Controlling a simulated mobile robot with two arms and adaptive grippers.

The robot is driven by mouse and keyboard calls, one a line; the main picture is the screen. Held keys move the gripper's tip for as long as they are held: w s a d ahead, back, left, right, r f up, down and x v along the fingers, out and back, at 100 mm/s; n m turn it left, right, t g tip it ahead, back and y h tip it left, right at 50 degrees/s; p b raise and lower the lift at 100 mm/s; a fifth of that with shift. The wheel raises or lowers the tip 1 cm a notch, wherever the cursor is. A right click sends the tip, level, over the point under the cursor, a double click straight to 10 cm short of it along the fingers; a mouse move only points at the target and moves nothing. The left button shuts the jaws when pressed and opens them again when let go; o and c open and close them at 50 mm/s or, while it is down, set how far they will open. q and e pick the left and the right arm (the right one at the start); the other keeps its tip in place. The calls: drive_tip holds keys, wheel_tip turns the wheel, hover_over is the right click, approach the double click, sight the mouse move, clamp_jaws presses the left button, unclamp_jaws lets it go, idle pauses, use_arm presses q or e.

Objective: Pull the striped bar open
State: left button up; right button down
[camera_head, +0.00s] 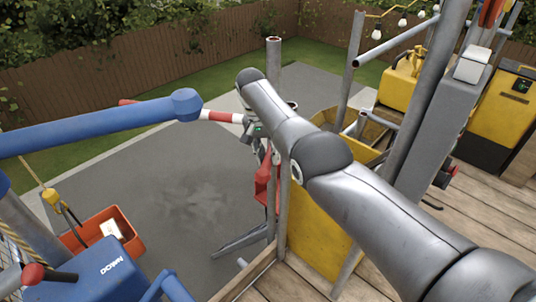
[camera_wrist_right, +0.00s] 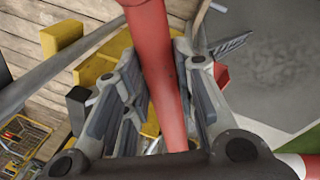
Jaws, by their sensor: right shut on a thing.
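The striped bar (camera_head: 222,117) is red and white and spans the gap at the platform edge in the head view. Part of it is hidden behind a blue boom, and its red far-left end shows past the boom. My right gripper (camera_head: 256,130) is at the bar's right part, beside an upright post. In the right wrist view, a red stretch of the bar (camera_wrist_right: 160,70) passes between the two fingers of my right gripper (camera_wrist_right: 165,95), which are closed around it. A white and red part shows at the lower right corner. My left gripper is not in view.
A blue hoist (camera_head: 95,275) with its boom (camera_head: 95,127) stands at the left, near an orange bin (camera_head: 127,238). A yellow container (camera_head: 318,235) stands under my right arm. Grey posts and a yellow canister (camera_head: 400,82) are at the right. Grey paving lies below the platform.

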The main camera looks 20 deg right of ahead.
drive_tip(key=c, duration=1.2)
unclamp_jaws()
drive_tip(key=shift+o, duration=0.2)
wheel_tip(320, 180, up, 10)
